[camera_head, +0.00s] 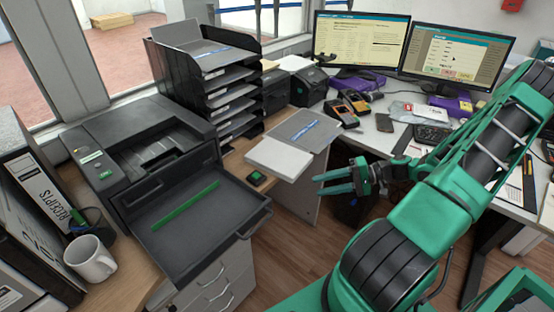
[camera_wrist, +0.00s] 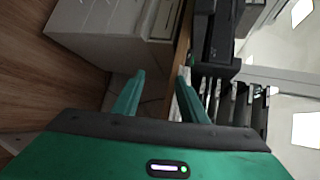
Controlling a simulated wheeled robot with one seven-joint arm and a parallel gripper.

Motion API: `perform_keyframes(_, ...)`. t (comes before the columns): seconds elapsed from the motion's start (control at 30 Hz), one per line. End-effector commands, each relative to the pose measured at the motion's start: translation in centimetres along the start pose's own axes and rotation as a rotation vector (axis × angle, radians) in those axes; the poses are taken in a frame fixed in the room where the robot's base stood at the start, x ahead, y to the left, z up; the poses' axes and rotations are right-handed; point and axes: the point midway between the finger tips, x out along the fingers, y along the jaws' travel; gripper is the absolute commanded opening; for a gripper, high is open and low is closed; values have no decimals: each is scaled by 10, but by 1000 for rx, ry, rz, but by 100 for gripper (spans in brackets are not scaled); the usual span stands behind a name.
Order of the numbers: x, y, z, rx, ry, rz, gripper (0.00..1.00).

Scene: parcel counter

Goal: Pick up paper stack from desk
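The white paper stack (camera_head: 278,158) lies flat on the wooden desk between the printer and the right-hand counter, its right end at the desk's edge. My gripper (camera_head: 325,183) is just to the right of the stack and apart from it, fingers pointing left towards its right end. In the wrist view my gripper (camera_wrist: 160,88) is open, with a clear empty gap between the two fingers. A pale strip beside the right finger there may be the stack, but I cannot tell.
A grey folder with a blue band (camera_head: 304,131) lies just behind the stack. A black printer (camera_head: 150,145) with its tray pulled out stands left. Black letter trays (camera_head: 228,85) rise behind. A small dark green-topped device (camera_head: 257,178) sits by the stack. Drawers (camera_wrist: 95,30) are below the desk.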

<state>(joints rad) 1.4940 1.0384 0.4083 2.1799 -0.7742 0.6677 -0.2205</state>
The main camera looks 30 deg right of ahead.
Motion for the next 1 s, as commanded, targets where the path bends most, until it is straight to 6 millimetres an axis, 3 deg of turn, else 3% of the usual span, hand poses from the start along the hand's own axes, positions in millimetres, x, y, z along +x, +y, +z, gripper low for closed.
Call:
perform_keyframes(0.2, -21, -4, -32, -33, 178, -235, 39)
perform_keyframes(0.43, -36, -9, -46, -56, 269, -337, 39)
perform_keyframes(0.8, 6, -26, -59, -58, 273, -345, 39)
perform_keyframes(1.0, 16, -29, -61, -58, 274, -343, 39)
